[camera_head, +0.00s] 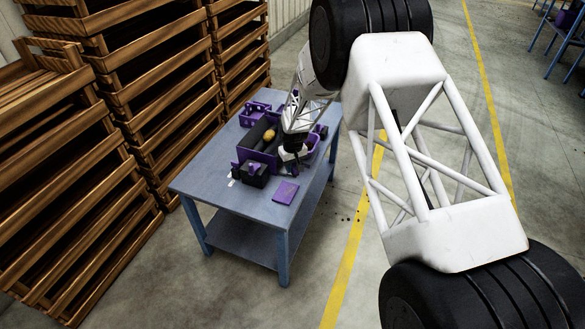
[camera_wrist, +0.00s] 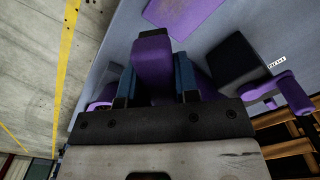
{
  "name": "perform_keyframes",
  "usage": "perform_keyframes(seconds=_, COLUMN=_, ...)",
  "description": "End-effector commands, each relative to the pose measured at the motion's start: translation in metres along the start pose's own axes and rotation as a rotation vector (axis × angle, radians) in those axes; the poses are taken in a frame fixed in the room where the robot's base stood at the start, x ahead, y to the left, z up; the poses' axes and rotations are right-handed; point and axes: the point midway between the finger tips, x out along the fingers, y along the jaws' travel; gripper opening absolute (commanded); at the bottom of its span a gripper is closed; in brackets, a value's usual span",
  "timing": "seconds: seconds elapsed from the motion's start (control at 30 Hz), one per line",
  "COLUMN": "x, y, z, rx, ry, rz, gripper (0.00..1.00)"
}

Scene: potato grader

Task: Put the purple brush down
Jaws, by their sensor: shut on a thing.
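My gripper (camera_wrist: 156,82) has its two blue fingers shut on the purple brush (camera_wrist: 153,58), a purple block with a dark end, in the wrist view. The brush points away from the palm, over the grey-blue table; I cannot tell whether it touches the tabletop. In the head view my gripper (camera_head: 292,160) is low over the table (camera_head: 215,178), at the right side of the purple crate. The brush is too small and too hidden by the gripper there to make out.
A flat purple mat (camera_head: 286,192) lies at the table's front right, also in the wrist view (camera_wrist: 185,14). A black and purple object (camera_head: 252,174) stands left of it. A purple crate (camera_head: 264,157) and a yellowish potato (camera_head: 269,135) are behind.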

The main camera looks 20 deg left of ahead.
Motion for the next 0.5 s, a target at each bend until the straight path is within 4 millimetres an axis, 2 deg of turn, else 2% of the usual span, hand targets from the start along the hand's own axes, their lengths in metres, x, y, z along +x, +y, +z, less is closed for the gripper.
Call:
perform_keyframes(seconds=0.33, x=0.000, y=-0.002, z=0.003, rx=0.000, ry=0.000, rz=0.000, gripper=0.03)
perform_keyframes(seconds=0.5, x=0.004, y=-0.012, z=0.016, rx=0.002, ry=-0.001, rz=0.000, gripper=0.03)
